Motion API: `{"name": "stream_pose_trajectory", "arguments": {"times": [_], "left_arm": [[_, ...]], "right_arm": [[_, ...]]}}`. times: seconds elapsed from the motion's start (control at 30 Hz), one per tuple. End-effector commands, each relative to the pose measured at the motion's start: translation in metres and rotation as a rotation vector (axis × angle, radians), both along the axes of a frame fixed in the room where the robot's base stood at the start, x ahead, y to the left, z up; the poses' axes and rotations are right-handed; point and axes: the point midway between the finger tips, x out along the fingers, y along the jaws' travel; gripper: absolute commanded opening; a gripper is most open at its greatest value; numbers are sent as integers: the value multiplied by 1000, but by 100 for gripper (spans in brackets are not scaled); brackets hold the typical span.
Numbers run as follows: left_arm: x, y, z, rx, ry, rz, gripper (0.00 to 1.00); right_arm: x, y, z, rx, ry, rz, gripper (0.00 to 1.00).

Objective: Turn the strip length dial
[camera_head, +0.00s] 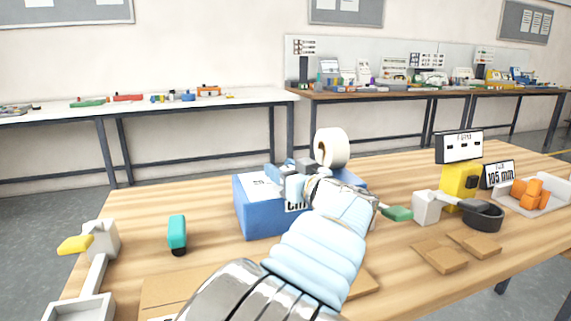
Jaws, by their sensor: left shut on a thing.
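A blue box-shaped machine (262,215) with white labels stands on the wooden table, with a roll of pale tape (332,147) upright at its back. My left arm reaches in from the bottom middle, and its gripper (286,174) is at the top of the blue machine. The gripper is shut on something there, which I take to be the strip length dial. The dial itself is hidden by the fingers, so its setting cannot be read. My arm also covers the machine's right front. My right gripper is not in view.
A yellow device (460,182), a "105 mm" card (498,175), a black bowl (483,218) and a tray of orange pieces (552,201) stand right. Brown pads (438,256) lie in front. A teal-and-black object (177,233) stands left, with clear wood around it.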

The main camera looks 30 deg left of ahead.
Motion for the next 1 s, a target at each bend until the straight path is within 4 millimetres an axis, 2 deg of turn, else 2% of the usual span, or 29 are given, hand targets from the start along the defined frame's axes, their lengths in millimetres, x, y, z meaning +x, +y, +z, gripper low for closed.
{"name": "stream_pose_trajectory", "arguments": {"times": [0.03, 0.2, 0.8, 0.83, 0.93, 1.0], "left_arm": [[0, 0, 5, 5, 0, 23, 17], [-1, 1, 4, 4, -3, 82, 17], [-2, 1, 4, 4, -6, 116, 17], [-2, 1, 4, 5, -6, 116, 52], [-2, 1, 3, 4, -5, 116, 67], [-2, 1, 3, 3, -4, 116, 68]], "right_arm": [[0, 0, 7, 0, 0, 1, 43], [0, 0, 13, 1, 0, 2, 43], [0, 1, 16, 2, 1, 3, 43], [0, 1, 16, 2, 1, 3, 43], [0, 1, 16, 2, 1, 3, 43], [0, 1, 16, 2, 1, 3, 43]]}}
